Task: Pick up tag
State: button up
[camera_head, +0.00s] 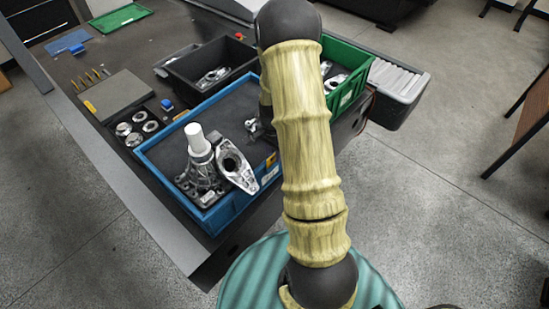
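I cannot tell for sure which thing is the tag. A small yellow mark (90,106) sits at the edge of a grey plate. A small blue piece (167,104) lies by the dark tray with round metal parts, and a flat blue piece (66,41) lies at the far left of the table. An orange-yellow label (271,160) is on the blue bin's right side. My arm, in a yellowish cover, rises through the middle of the view and hides part of the bins. My gripper is not visible.
On the dark table, a blue bin (152,173) holds metal castings (236,166) and a white cylinder (196,138). Behind it are a black bin (178,73) and a green bin (357,72). A grey container (400,88) stands right. Open floor lies right and lower left.

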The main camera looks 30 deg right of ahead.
aim_at(274, 154)
jog(key=c, duration=0.6)
jog(key=shift+a, duration=0.1)
grip_shut()
jog(key=shift+r, duration=0.1)
notch_tip(274, 154, up, 10)
jog(key=b, duration=0.1)
dwell(0.4)
